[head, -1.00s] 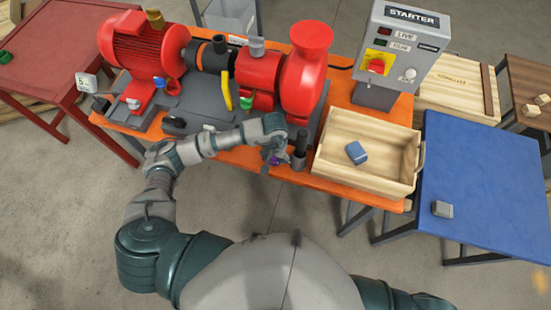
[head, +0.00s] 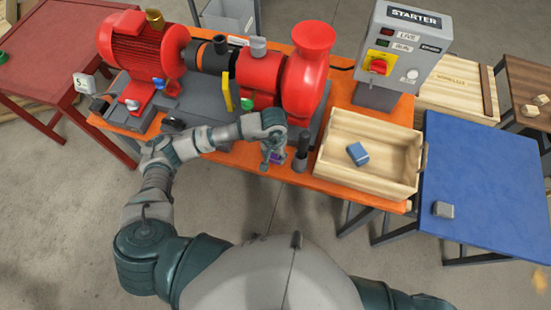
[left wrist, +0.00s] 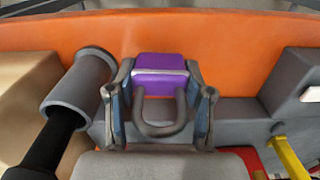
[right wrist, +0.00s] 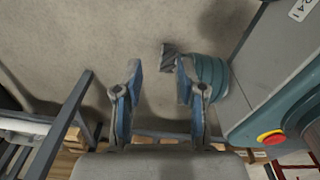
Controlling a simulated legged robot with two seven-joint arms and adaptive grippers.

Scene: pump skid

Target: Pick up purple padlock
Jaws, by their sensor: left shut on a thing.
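The purple padlock (left wrist: 160,75) shows in the left wrist view, with its grey shackle toward the camera. My left gripper (left wrist: 160,98) is shut on it, one finger on each side of the body. In the head view my left gripper (head: 272,158) is at the front edge of the orange table, left of the grey cup. Only a bit of purple padlock (head: 280,156) shows there. Whether it touches the table is unclear. My right gripper (right wrist: 157,85) is open and empty above bare floor in the right wrist view; the head view does not show it.
The grey cup (head: 299,164) with a black handle stands close beside the left gripper. The red pump (head: 303,85) and starter box (head: 396,55) stand behind. A blue table (head: 480,180) is at right.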

